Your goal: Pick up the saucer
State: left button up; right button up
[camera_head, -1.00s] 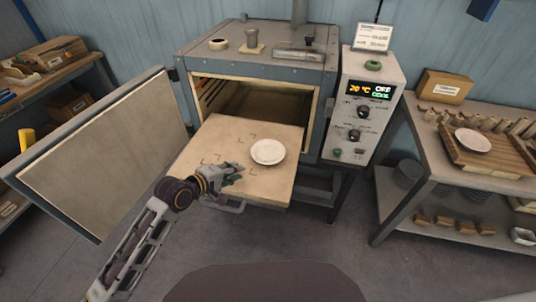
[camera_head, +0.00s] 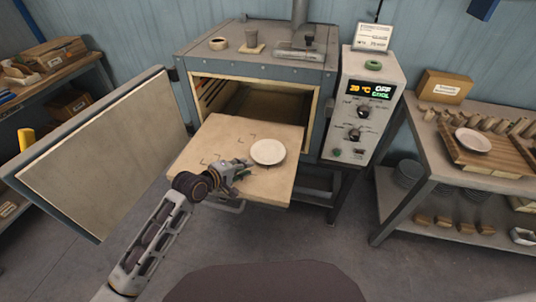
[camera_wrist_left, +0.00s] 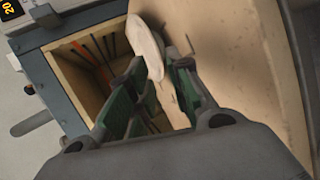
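A white saucer (camera_head: 268,151) lies on the pulled-out shelf (camera_head: 270,188) in front of the open dryer. My left gripper (camera_head: 244,169) is at the saucer's near left side, low over the shelf. I cannot tell whether a finger touches the rim. My right gripper is not in view.
The dryer door (camera_head: 95,150) stands open at the left. The control box (camera_head: 360,105) is right of the dryer chamber. Another white plate (camera_head: 473,140) sits on a wooden rack (camera_head: 500,158) on the right table. The shelf's front right part is clear.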

aim_at(256, 167)
pick_arm(q)
jog(key=x, duration=0.2)
jog(key=shift+w+d+f, duration=0.1)
jog(key=shift+w+d, duration=0.05)
jog(key=shift+w, duration=0.1)
jog(key=shift+w+d+f, duration=0.2)
jog(key=shift+w+d, duration=0.15)
jog(key=shift+w, duration=0.05)
jog(key=shift+x, duration=2.45)
jog(key=shift+w, duration=0.15)
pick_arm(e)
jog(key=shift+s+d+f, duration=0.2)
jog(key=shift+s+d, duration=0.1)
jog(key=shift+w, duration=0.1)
